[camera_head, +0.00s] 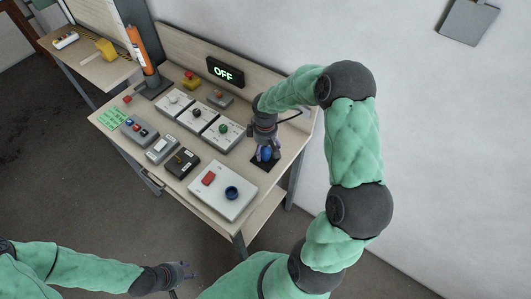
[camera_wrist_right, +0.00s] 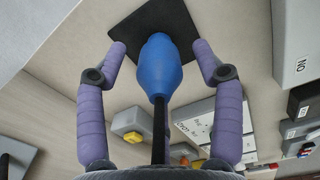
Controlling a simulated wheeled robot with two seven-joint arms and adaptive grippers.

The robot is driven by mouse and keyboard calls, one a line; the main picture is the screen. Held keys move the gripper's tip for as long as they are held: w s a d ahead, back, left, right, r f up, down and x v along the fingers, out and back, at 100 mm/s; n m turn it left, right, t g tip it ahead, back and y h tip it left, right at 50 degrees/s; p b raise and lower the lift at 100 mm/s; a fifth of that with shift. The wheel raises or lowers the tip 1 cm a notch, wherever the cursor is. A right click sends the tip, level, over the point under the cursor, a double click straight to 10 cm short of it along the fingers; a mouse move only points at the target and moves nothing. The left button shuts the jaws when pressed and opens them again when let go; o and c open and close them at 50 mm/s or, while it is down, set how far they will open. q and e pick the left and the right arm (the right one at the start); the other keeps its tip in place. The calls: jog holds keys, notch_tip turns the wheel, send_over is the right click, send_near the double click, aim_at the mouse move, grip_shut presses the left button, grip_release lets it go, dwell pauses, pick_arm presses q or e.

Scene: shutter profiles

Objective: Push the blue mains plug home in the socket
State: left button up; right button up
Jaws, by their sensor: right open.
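The blue mains plug (camera_head: 266,154) stands on a black square pad (camera_head: 258,164) near the bench's right edge. In the right wrist view the plug (camera_wrist_right: 158,68) sits between my spread purple fingers, with a gap on both sides and a black cable running from it. My right gripper (camera_wrist_right: 161,58) is open around the plug, not gripping it. The blue round socket (camera_head: 232,192) is on a white box (camera_head: 217,204) at the front of the bench. My left gripper (camera_head: 186,271) is low, away from the bench; its fingers look apart.
Several grey control boxes (camera_head: 160,151) and white-topped knob boxes (camera_head: 223,130) fill the bench's middle and left. A display reading OFF (camera_head: 225,72) stands at the back. A red rocker (camera_head: 208,178) is beside the socket. My right arm reaches over the bench's right end.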

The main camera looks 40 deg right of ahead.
jog(key=shift+f, duration=0.7)
jog(key=c, duration=1.2)
jog(key=shift+r, duration=0.1)
jog(key=shift+c, duration=0.2)
